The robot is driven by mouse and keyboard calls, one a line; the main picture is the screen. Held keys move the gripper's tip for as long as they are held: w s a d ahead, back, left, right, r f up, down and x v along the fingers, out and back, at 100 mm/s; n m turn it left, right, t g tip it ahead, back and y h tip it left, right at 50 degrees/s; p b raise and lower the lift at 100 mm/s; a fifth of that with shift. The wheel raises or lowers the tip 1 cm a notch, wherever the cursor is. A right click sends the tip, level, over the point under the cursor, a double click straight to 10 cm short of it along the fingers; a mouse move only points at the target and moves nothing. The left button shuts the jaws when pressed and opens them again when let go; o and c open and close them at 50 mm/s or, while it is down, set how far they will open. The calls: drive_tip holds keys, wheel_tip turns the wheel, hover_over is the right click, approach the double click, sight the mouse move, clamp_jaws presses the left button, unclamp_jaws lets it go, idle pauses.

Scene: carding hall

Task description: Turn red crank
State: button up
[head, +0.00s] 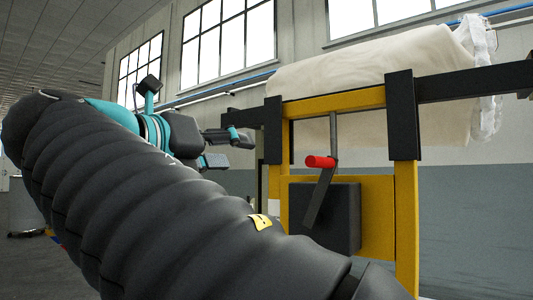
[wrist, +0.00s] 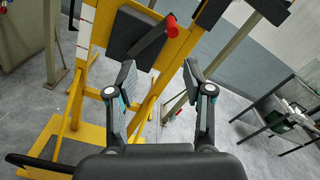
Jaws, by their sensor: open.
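The red crank handle (head: 320,162) sticks out from the upper end of a dark crank arm (head: 319,197), in front of a black box (head: 343,218) on a yellow frame (head: 405,225). In the wrist view the red handle (wrist: 172,26) lies beyond the fingertips, above the gap between them, with the crank arm running down to the left. My gripper (head: 222,149) is left of the handle in the head view, apart from it. In the wrist view my gripper (wrist: 160,78) has its two fingers spread with nothing between them.
A large cream roll (head: 370,72) rests on the dark beams above the yellow frame. In the wrist view a dark table or rack (wrist: 280,112) stands at the right, and the frame's yellow base (wrist: 60,140) is on the grey floor at lower left.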

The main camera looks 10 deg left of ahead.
drive_tip(key=shift+v, duration=1.95)
